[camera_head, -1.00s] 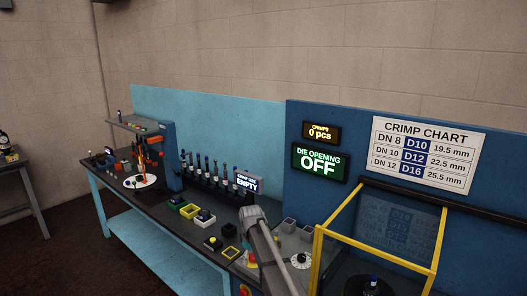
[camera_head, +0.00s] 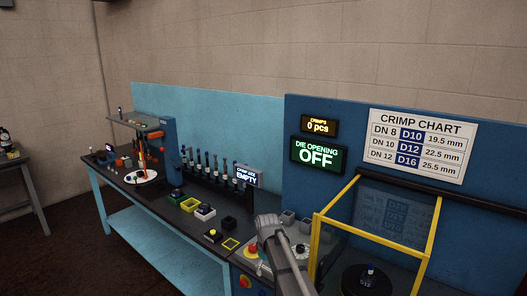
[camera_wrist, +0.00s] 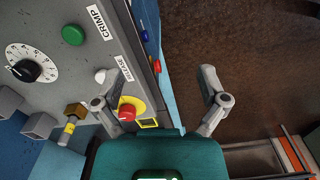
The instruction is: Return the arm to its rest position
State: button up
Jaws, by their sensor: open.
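My gripper (camera_wrist: 160,98) is open and empty in the wrist view, its two grey fingers wide apart. The left finger is over the edge of a grey control panel (camera_wrist: 85,70), close to a red button on a yellow base (camera_wrist: 127,112). The right finger is over the dark floor (camera_wrist: 240,50). In the head view a grey link of my arm (camera_head: 283,258) rises at the bottom centre, in front of the crimping machine; my gripper cannot be made out there.
The panel carries a green button (camera_wrist: 73,35) and a dial (camera_wrist: 32,66). A yellow-framed guard (camera_head: 378,239) stands right of my arm. A long bench (camera_head: 150,192) with a row of upright tools runs left. Open floor (camera_head: 60,250) lies in front of it.

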jog(key=s+d+f+m+b, duration=0.3)
jog(key=s+d+f+m, duration=0.1)
jog(key=s+d, duration=0.4)
jog(key=s+d+f+m+b, duration=0.3)
jog(key=s+d, duration=0.4)
jog(key=s, duration=0.6)
jog(key=shift+d+f+m+b, duration=0.4)
jog(key=shift+m+b, duration=0.2)
jog(key=shift+b, duration=0.1)
